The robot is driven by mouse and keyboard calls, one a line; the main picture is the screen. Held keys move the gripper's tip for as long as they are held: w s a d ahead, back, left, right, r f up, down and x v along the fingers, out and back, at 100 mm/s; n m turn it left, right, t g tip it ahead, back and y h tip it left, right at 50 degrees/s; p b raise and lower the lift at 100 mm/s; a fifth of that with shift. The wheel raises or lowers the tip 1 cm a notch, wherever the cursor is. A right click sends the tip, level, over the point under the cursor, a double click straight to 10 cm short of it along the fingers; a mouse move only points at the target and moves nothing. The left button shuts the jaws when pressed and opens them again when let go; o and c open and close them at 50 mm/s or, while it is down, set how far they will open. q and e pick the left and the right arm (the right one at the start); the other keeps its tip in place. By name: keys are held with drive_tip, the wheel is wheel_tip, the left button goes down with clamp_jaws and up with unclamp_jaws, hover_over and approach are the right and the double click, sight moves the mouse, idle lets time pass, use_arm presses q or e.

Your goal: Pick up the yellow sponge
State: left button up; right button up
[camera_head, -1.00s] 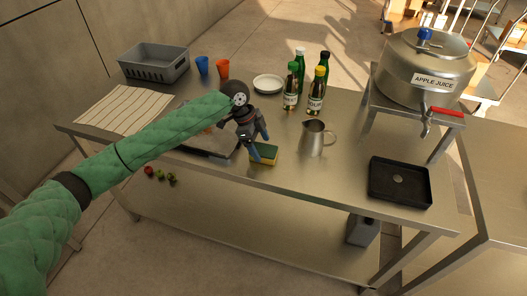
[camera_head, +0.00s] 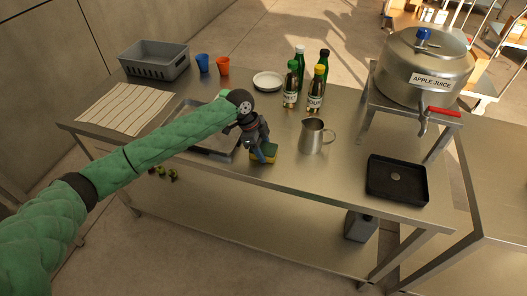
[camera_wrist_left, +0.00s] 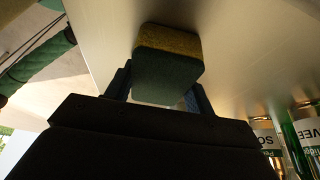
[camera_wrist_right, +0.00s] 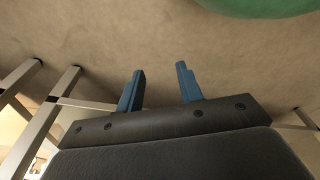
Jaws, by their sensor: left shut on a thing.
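The yellow sponge (camera_head: 268,153) with a dark green side is at the front edge of the steel table, left of the metal jug. My left gripper (camera_head: 262,150) is at the sponge, shut on it, and hides part of it. In the left wrist view the sponge (camera_wrist_left: 168,60) sits between the two blue fingers, its green side toward the camera and its yellow side away. I cannot tell whether it is clear of the table top. My right gripper (camera_wrist_right: 161,88) shows only in its own wrist view, with its blue fingers apart and nothing between them.
The metal jug (camera_head: 313,136) stands right of the sponge. A tray (camera_head: 216,146) lies left of it. Several bottles (camera_head: 292,85) and a white plate (camera_head: 268,82) are behind. A black tray (camera_head: 397,180) and the juice dispenser (camera_head: 425,65) are at the right.

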sight(267, 148)
use_arm(q)
drive_tip(key=shift+r, duration=0.1)
